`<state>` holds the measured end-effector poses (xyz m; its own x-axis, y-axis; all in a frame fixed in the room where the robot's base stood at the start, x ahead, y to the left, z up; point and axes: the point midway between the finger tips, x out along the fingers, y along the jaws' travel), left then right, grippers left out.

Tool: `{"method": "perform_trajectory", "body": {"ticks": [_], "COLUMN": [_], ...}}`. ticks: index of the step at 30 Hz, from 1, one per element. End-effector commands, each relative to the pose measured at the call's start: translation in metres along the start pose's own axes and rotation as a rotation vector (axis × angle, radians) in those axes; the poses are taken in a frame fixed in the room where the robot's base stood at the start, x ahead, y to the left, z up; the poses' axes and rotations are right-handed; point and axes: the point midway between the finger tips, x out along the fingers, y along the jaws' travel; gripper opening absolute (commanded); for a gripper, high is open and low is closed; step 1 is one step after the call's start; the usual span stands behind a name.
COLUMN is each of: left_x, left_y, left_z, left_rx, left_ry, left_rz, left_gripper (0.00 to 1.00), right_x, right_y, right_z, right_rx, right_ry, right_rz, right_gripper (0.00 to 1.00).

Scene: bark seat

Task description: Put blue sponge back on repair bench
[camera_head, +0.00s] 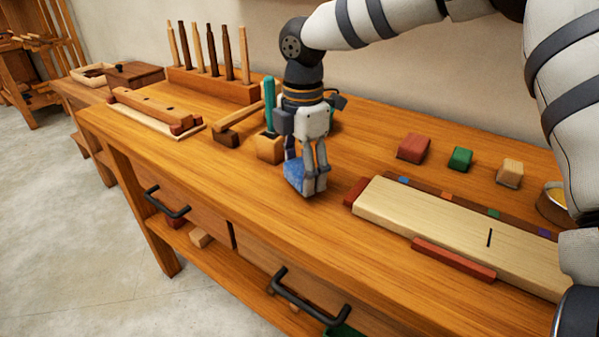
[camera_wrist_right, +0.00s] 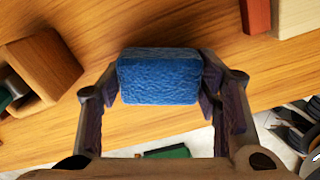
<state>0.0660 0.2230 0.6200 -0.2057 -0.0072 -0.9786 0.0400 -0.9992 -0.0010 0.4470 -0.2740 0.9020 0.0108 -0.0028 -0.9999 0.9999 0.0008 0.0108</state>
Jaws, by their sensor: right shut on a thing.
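The blue sponge (camera_head: 295,174) is a small block between the fingers of my right gripper (camera_head: 308,188) in the head view. In the right wrist view the sponge (camera_wrist_right: 160,76) sits between both fingers of the gripper (camera_wrist_right: 160,88), which is shut on it. The sponge is at or just above the top of the wooden repair bench (camera_head: 240,180); I cannot tell whether it touches. Part of the sponge is hidden behind the fingers in the head view. My left gripper is not in view.
A wooden block holder (camera_head: 269,148) with a teal-handled tool stands close behind the gripper. A pale board (camera_head: 450,225) with red end blocks lies to the right. Red (camera_head: 414,147), green (camera_head: 460,158) and tan (camera_head: 510,172) blocks stand behind it. The bench's front left is clear.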

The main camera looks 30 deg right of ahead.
Motion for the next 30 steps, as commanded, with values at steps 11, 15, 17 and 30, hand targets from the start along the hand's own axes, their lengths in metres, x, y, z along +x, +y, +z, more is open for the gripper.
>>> {"method": "perform_trajectory", "body": {"ticks": [11, 15, 17, 30], "left_x": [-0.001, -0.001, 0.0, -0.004], "left_y": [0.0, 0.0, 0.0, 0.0], "left_z": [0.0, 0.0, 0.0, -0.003], "left_rx": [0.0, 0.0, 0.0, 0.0], "left_ry": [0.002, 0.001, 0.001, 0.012], "left_rz": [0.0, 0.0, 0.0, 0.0], "left_gripper": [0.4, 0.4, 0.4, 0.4], "right_x": [0.01, 0.011, 0.011, -0.031], "right_y": [0.0, 0.0, 0.0, 0.001], "right_z": [-0.001, 0.0, 0.0, 0.0], "right_rx": [0.001, 0.001, 0.001, 0.001], "right_ry": [0.0, 0.001, 0.001, -0.001], "right_rz": [0.004, 0.004, 0.004, 0.013], "right_gripper": [0.35, 0.78, 0.78, 0.78]}}
